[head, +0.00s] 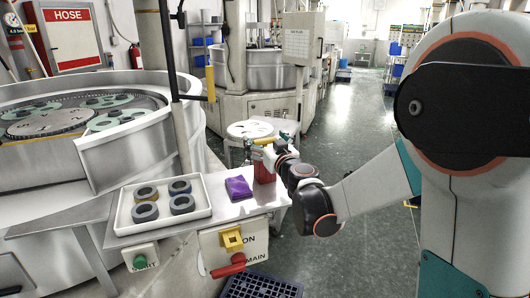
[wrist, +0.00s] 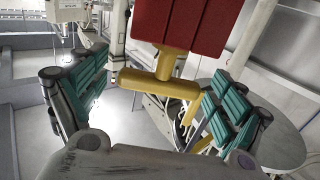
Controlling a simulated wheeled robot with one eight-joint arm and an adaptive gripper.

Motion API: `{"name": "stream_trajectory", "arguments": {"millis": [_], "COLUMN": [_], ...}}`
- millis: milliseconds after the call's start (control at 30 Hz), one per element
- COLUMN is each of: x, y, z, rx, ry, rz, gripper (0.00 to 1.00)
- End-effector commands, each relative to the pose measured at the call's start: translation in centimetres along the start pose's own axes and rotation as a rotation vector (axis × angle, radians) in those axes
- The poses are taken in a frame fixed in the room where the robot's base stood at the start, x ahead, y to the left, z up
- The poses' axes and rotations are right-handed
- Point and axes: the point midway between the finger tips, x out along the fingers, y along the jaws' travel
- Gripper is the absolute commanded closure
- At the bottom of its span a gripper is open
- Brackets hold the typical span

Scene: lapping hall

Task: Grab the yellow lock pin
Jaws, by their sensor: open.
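The yellow lock pin (wrist: 160,82) shows in the wrist view as a T-shaped handle. Its stem meets a red block (wrist: 180,22) at the top of that picture. In the head view the red block (head: 264,172) stands at the right end of the bench, partly hidden by my gripper. My gripper (head: 266,148) is at the top of it. In the wrist view my gripper (wrist: 160,88) is open, with its teal-padded fingers to either side of the yellow handle. Gaps show on both sides, and neither finger appears to touch it.
A purple packet (head: 238,188) lies beside the red block. A white tray (head: 113,217) with several dark rings is farther left. Floor at right is clear.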

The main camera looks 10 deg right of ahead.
Motion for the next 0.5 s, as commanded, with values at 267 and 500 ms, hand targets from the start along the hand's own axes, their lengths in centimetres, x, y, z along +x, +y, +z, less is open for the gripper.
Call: {"name": "stream_trajectory", "arguments": {"millis": [267,500], "x": [-0.03,-0.04], "y": [0.01,0.01], "z": [0.0,-0.01], "rx": [0.0,0.0], "ry": [0.0,0.0], "rz": [0.0,0.0], "gripper": [0.62,0.62]}}
